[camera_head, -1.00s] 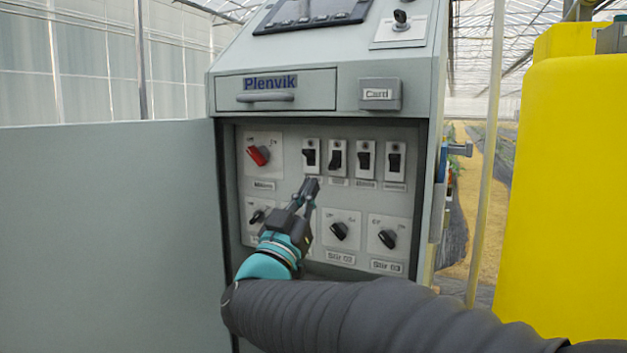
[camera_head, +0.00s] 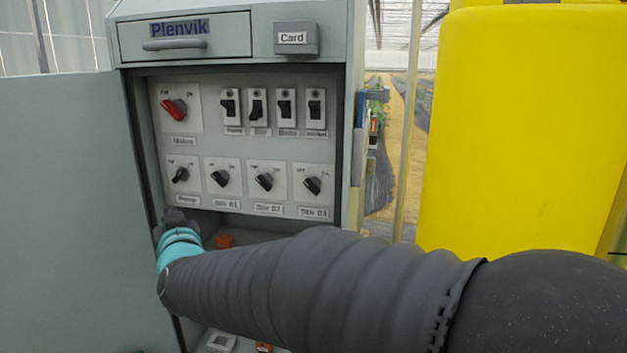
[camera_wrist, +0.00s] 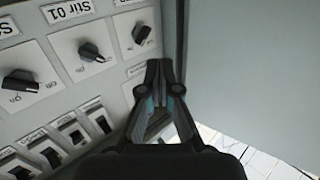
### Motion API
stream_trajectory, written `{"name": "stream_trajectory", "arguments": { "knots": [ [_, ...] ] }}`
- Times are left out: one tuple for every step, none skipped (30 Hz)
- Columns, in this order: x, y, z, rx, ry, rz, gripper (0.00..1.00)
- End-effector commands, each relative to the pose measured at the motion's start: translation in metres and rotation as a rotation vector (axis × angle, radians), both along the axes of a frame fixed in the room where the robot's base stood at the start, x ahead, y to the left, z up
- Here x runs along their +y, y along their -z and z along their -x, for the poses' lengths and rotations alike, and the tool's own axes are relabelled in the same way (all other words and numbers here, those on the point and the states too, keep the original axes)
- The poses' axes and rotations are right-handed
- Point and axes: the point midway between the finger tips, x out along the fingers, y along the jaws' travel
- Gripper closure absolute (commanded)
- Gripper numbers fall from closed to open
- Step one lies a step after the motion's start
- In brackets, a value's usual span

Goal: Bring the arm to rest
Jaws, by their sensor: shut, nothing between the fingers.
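My gripper shows in the wrist view (camera_wrist: 160,75) with its two fingers together and nothing between them. In the head view my gripper (camera_head: 180,218) is mostly hidden behind my wrist, at the lower left of the open cabinet front, below the Pump knob (camera_head: 180,175). My arm stretches from the lower right across the lower part of the cabinet. In the wrist view the fingertips are in front of the edge between the switch panel (camera_wrist: 50,102) and a grey flat surface; I cannot tell whether they touch anything.
The grey Plenvik cabinet (camera_head: 235,75) carries a red Mains knob (camera_head: 174,109), a row of rocker switches (camera_head: 258,107) and Stir knobs (camera_head: 264,181). Its open grey door (camera_head: 70,200) stands to the left. A yellow tank (camera_head: 520,130) stands at the right, with a pale post (camera_head: 407,130) beside it.

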Motion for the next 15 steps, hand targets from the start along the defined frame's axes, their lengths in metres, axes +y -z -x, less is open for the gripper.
{"name": "stream_trajectory", "arguments": {
  "knots": [
    [-0.003, 0.011, 0.007, 0.061, -0.041, 0.024, 1.00],
    [-0.005, 0.020, 0.012, 0.102, -0.065, 0.041, 1.00],
    [-0.009, 0.031, 0.019, 0.159, -0.094, 0.064, 1.00],
    [-0.013, 0.039, 0.024, 0.201, -0.113, 0.081, 1.00],
    [-0.018, 0.046, 0.029, 0.243, -0.129, 0.100, 1.00],
    [-0.028, 0.056, 0.037, 0.300, -0.146, 0.124, 1.00],
    [-0.035, 0.064, 0.043, 0.343, -0.157, 0.144, 1.00],
    [-0.044, 0.071, 0.049, 0.385, -0.164, 0.163, 1.00],
    [-0.057, 0.079, 0.057, 0.442, -0.171, 0.189, 1.00],
    [-0.068, 0.086, 0.063, 0.485, -0.172, 0.210, 1.00],
    [-0.080, 0.092, 0.070, 0.526, -0.174, 0.228, 1.00],
    [-0.097, 0.100, 0.080, 0.585, -0.170, 0.253, 1.00],
    [-0.110, 0.105, 0.087, 0.628, -0.164, 0.273, 1.00],
    [-0.125, 0.110, 0.095, 0.671, -0.155, 0.293, 1.00],
    [-0.146, 0.117, 0.106, 0.728, -0.139, 0.319, 1.00]
  ]
}}
